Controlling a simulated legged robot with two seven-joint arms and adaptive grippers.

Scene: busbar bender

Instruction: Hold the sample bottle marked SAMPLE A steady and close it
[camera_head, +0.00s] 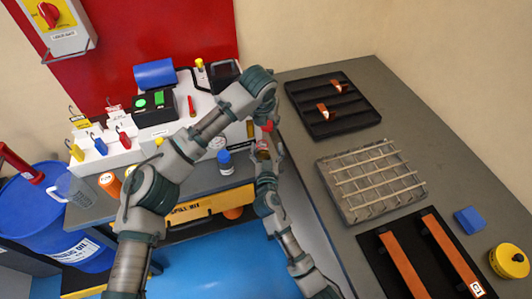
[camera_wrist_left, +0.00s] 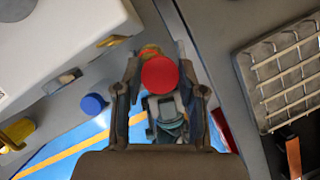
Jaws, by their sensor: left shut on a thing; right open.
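A small bottle with a red top (camera_head: 268,126) and an amber-brown body (camera_head: 262,151) is between my two arms, over the gap beside the right bench. My left gripper (camera_head: 265,141) reaches down to it from above and is shut on it. In the left wrist view the round red top (camera_wrist_left: 160,73) faces the camera between the fingers (camera_wrist_left: 161,56). I cannot tell whether the fingers press on the top or the body, nor whether the top is fully seated. My right gripper (camera_head: 266,172) is open close below; its fingertips are mostly hidden. No SAMPLE A marking is readable.
A blue-capped bottle (camera_head: 224,160) stands on the left bench, and a yellow-capped one (camera_head: 200,66) farther back. The right bench holds a black tray (camera_head: 345,118), a wire rack (camera_head: 330,177), a blue block (camera_head: 469,220) and a yellow round thing (camera_head: 510,261).

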